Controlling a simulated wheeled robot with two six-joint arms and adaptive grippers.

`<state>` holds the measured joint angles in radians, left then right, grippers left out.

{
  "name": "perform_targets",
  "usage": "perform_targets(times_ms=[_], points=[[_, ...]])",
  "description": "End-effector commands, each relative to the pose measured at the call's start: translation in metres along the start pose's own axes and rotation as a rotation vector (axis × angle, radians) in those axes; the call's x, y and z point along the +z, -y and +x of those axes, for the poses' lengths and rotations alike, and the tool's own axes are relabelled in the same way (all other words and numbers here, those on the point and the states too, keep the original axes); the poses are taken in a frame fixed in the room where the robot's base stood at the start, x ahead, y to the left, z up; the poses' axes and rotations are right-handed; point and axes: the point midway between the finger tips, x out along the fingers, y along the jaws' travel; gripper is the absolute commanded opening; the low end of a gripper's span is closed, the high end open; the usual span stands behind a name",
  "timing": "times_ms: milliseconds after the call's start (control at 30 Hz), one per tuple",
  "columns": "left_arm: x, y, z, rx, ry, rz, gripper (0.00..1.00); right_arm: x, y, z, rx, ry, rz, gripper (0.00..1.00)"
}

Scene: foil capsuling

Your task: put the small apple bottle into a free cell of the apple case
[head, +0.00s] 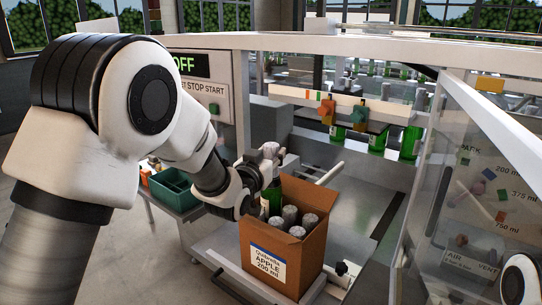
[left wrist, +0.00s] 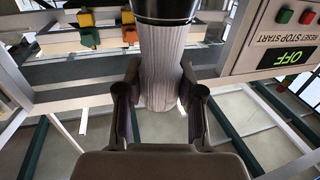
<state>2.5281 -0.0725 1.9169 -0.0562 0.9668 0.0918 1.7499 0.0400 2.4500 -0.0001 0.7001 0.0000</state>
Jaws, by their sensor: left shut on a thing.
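The apple case (head: 262,267) is an open cardboard box labelled "APPLE 200 ml" at lower middle in the head view. Several bottles with silver-grey tops (head: 290,215) stand in it. My left gripper (head: 268,174) is at the case's back left corner, shut on the small apple bottle (head: 272,201), which is green glass with a pale foil top. The bottle looks upright, and its lower end is hidden, so I cannot tell how deep it is. In the left wrist view, the fingers (left wrist: 160,95) close around the silver foil neck (left wrist: 163,60). My right gripper is not in view.
A teal crate (head: 172,190) stands on a side table at left. Green bottles (head: 377,141) stand inside the machine behind the case. A control panel (head: 205,95) reading OFF is at upper left, and a clear door panel (head: 470,190) is at right.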

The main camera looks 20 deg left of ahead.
Motion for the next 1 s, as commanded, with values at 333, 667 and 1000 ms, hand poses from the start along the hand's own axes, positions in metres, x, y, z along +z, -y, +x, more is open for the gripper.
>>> perform_targets(times_ms=[333,667,1000], points=[[-0.02,0.0,0.0,0.0,-0.004,0.0,0.0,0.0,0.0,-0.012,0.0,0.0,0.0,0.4],[-0.036,0.0,0.0,0.0,-0.004,0.0,0.0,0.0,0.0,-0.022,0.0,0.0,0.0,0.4],[-0.051,0.0,0.0,0.0,-0.005,0.0,0.0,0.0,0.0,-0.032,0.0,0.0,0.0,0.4]])
